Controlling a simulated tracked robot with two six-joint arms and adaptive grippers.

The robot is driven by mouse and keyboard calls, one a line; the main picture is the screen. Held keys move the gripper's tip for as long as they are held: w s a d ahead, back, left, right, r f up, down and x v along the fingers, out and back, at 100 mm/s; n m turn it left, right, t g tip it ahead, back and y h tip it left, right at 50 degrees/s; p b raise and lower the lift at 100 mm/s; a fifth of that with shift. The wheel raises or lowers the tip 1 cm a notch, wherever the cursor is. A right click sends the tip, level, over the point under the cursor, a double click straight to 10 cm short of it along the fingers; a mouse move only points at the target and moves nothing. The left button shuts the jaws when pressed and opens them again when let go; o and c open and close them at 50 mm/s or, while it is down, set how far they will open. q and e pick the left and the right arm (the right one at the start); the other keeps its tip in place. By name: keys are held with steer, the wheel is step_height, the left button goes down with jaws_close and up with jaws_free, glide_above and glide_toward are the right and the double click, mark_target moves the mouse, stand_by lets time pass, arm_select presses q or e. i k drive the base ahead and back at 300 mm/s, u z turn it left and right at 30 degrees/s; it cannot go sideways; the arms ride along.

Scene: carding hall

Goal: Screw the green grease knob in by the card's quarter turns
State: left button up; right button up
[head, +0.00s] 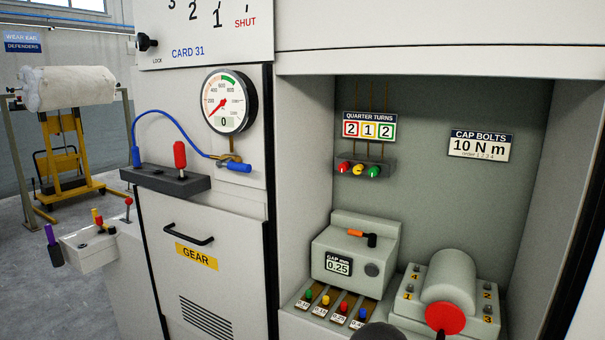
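The green grease knob (374,171) is the rightmost of three small knobs on a grey block (382,158) on the recess's back wall. A red knob (344,167) and a yellow knob (358,170) sit to its left. Just above hangs the quarter turns card (369,116), reading 2 in a red frame, 1 in yellow and 2 in green. Thin brown pipes rise behind the card. How far the green knob is screwed in cannot be told. Neither of my grippers shows. Nothing touches the knobs.
Below the knobs stand a gap gauge box (350,245) reading 0.25 and a grey cylinder unit (447,283) with a red end. Recess walls bound both sides. A dial gauge (229,101) and a gear drawer (202,265) are left. A dark rounded shape (378,333) shows at bottom.

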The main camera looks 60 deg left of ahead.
mark_target(373, 171)
steer(key=u, duration=0.55)
steer(key=i, duration=0.5)
steer(key=k, duration=0.45)
